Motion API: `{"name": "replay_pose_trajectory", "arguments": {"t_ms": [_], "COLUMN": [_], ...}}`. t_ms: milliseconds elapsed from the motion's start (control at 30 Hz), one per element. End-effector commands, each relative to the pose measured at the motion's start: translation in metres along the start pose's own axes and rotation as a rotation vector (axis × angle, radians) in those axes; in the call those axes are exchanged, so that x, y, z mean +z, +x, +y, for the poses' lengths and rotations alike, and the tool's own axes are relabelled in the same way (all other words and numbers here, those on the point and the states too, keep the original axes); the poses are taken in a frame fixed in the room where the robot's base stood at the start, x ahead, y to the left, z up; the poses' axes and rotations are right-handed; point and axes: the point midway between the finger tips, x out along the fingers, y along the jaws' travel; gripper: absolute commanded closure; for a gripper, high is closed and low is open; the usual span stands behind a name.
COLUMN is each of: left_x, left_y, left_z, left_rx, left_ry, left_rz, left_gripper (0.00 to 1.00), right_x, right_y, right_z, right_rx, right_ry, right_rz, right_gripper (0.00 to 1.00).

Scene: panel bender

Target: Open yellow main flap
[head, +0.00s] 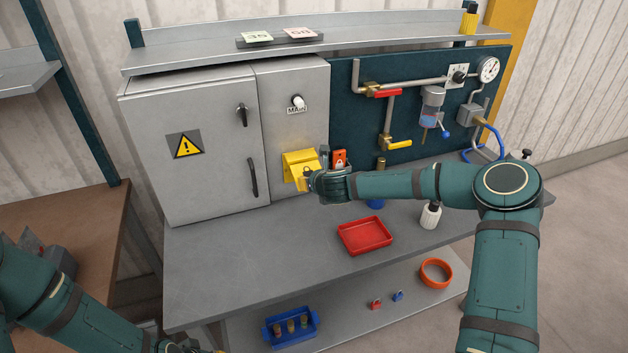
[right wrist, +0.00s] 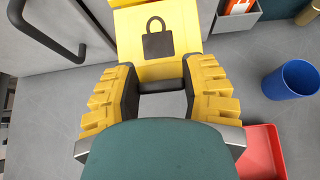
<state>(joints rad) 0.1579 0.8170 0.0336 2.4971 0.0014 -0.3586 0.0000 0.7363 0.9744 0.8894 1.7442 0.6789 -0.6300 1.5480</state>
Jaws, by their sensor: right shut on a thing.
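The yellow main flap (head: 298,162) is on the grey cabinet's narrow right section, below the MAIN switch (head: 298,102). It sticks out from the panel at a slant. In the right wrist view the flap (right wrist: 182,42) carries a black padlock mark and lies between my fingers. My right gripper (head: 311,179) is shut on the flap's lower part, one yellow-padded finger at each side. The right wrist view shows the same gripper (right wrist: 157,72) close up. What lies behind the flap is hidden. My left gripper (head: 192,347) only just shows at the bottom edge, and its fingers cannot be made out.
A red tray (head: 364,236) sits on the bench below my right forearm. A blue cup (right wrist: 291,79) and a holder with an orange item (head: 339,159) are right of the flap. A white bottle (head: 431,215) stands further right. The bench's front left is clear.

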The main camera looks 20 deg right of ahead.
Motion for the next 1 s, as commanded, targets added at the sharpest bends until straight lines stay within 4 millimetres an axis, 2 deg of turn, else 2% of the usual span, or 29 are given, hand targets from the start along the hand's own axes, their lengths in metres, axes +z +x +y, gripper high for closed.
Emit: {"name": "replay_pose_trajectory", "arguments": {"t_ms": [167, 200, 267, 300, 667, 867, 1000], "left_x": [0.0, 0.0, 0.0, 0.0, 0.0, 0.0, 0.0], "left_y": [-0.001, -0.001, -0.001, -0.001, -0.001, -0.001, -0.001], "left_z": [0.0, 0.0, 0.0, 0.0, 0.0, 0.0, 0.0], "left_rx": [0.0, 0.0, 0.0, 0.0, 0.0, 0.0, 0.0], "left_ry": [0.0, 0.0, 0.0, 0.0, 0.0, 0.0, 0.0], "left_rz": [0.0, 0.0, 0.0, 0.0, 0.0, 0.0, 0.0], "left_gripper": [1.0, 1.0, 1.0, 1.0, 1.0, 1.0, 1.0], "right_x": [0.001, 0.001, 0.0, 0.0, 0.0, 0.001, 0.001], "right_y": [-0.002, -0.002, -0.002, -0.002, -0.005, -0.032, -0.062], "right_z": [0.0, 0.0, 0.0, 0.0, 0.0, -0.001, -0.001], "right_rx": [0.0, 0.0, 0.0, 0.0, 0.0, -0.001, -0.002], "right_ry": [-0.001, -0.001, -0.001, -0.001, -0.001, -0.003, -0.005], "right_rz": [0.005, 0.006, 0.006, 0.006, 0.007, 0.006, 0.005], "right_gripper": [0.98, 0.45, 0.24, 0.22, 0.22, 0.22, 0.22]}}
